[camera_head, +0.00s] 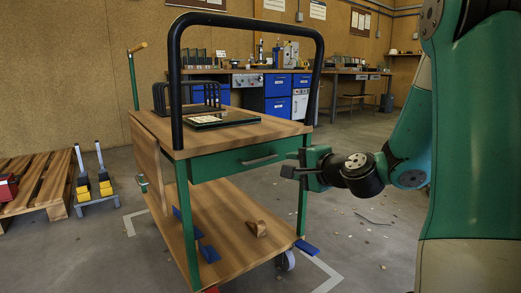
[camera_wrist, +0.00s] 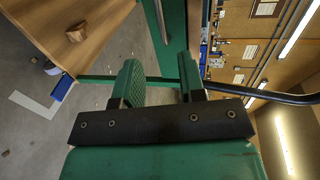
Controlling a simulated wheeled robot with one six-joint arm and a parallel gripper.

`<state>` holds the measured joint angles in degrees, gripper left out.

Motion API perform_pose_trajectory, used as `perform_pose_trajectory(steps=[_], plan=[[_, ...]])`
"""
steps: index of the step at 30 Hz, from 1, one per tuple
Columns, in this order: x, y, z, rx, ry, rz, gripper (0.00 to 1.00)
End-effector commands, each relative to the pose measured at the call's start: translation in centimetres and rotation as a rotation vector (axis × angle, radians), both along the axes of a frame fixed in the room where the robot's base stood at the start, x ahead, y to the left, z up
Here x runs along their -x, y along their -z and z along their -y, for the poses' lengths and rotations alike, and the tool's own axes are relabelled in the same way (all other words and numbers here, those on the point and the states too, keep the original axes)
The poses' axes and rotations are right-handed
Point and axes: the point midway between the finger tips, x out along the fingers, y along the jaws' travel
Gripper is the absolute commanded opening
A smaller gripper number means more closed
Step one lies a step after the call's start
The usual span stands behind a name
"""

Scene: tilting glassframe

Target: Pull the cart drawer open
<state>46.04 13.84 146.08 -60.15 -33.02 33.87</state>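The cart (camera_head: 272,128) has a wooden top, a wooden lower shelf and green legs. Its green drawer (camera_head: 215,166) sits under the top, and its front looks flush with the frame. A grey bar handle (camera_head: 260,160) is on the drawer front. My gripper (camera_head: 290,165) is right of the handle, near the right front leg, apart from the handle. In the wrist view my gripper (camera_wrist: 162,80) has its two fingers spread with nothing held between them. The drawer handle (camera_wrist: 161,20) also shows beyond the fingers, near the top edge.
A black push bar (camera_head: 248,22) arches over the cart top, which carries a black rack (camera_head: 186,95) and a flat dark item (camera_head: 222,119). A wooden block (camera_head: 256,228) lies on the lower shelf. A pallet (camera_head: 38,186) is at left. Floor right of the cart is mostly clear.

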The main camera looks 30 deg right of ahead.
Motion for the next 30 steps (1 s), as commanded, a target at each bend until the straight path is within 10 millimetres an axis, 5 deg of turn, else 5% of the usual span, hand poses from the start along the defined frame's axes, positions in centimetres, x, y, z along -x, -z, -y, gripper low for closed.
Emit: perform_pose_trajectory(steps=[18,30], plan=[[-11.8,2.2,-0.6,0.001,-0.003,-0.002,0.37],[-14.3,3.1,-0.5,0.002,0.001,-0.001,0.37]])
